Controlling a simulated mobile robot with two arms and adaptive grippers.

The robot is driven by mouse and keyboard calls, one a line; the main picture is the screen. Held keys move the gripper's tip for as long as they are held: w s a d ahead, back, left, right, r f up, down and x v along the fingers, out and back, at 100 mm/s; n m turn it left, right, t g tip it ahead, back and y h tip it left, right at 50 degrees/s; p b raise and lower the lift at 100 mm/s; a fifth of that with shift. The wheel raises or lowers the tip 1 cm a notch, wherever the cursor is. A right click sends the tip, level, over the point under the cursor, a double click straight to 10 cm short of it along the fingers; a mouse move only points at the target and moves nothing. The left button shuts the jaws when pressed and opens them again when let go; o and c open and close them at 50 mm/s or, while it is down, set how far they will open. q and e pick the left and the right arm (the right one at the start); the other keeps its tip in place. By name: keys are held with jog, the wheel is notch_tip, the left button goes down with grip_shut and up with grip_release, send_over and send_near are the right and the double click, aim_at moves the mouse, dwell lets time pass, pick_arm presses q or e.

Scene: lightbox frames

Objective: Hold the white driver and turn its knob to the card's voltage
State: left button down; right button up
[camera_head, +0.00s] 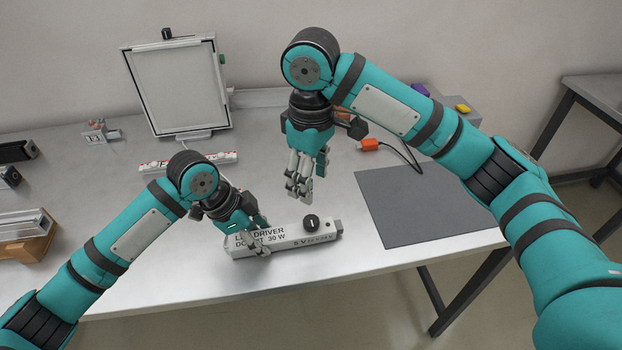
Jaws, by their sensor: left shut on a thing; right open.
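My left gripper (257,240) is shut on the driver's left part and covers some of the print. My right gripper (299,192) is open and empty, fingers pointing down, above and slightly left of the knob, apart from it. I cannot make out the voltage card for certain.
A framed white panel (177,88) stands at the back, with a red-and-white strip (215,157) before it. A grey mat (425,207) lies at the right, near an orange connector (368,145) on a black cable. A wooden tray (36,246) and black blocks (15,151) are at the left.

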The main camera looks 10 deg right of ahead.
pick_arm(q)
jog(key=c, duration=0.7)
grip_release()
jog(key=shift+r, duration=0.15)
